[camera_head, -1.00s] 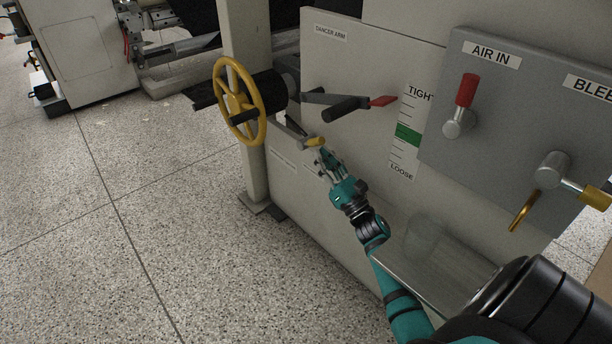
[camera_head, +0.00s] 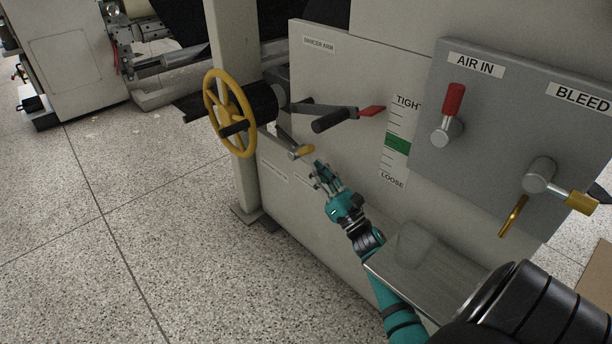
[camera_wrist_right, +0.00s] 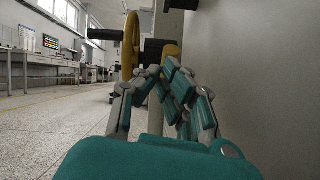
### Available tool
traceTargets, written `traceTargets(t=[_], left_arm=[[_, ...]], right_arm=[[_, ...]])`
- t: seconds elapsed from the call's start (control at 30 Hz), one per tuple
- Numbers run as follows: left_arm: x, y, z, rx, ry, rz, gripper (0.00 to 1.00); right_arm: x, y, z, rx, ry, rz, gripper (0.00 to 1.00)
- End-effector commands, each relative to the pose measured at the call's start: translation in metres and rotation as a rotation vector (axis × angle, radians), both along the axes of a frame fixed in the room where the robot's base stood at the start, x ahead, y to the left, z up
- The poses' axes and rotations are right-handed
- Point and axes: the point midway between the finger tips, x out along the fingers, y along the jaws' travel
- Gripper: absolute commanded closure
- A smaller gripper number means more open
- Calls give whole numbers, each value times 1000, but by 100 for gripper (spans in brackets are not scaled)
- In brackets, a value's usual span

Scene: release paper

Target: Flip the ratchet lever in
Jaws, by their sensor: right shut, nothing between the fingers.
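The ratchet lever (camera_head: 287,140) is a short grey metal arm with a yellow tip, low beside the yellow handwheel (camera_head: 209,101). The yellow tip also shows in the right wrist view (camera_wrist_right: 172,50), partly hidden behind my fingers. My right gripper (camera_head: 318,173) is teal and grey. It is just below and to the right of the yellow tip, and looks apart from it in the head view. Its fingers (camera_wrist_right: 160,73) are shut and hold nothing. My left gripper is not in view.
Above the lever, a dancer arm with a black grip (camera_head: 333,119) and red pointer (camera_head: 371,111) stands out from the cream panel (camera_head: 345,75). A grey panel at right carries a red-handled valve (camera_head: 454,100) and a brass-handled valve (camera_head: 540,175). The floor at left is clear.

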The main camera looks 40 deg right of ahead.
Motion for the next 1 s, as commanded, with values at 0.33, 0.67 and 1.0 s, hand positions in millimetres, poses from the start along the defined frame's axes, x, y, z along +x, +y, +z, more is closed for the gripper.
traceTargets(t=[0.33, 0.67, 1.0], left_arm=[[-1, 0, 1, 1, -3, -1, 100], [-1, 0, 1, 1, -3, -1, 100], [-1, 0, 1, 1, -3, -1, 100]], right_arm=[[-45, -1, -25, 1, 1, -2, 100], [-50, -2, -27, 1, 0, -2, 100], [-49, -2, -26, 0, 0, -1, 100]])
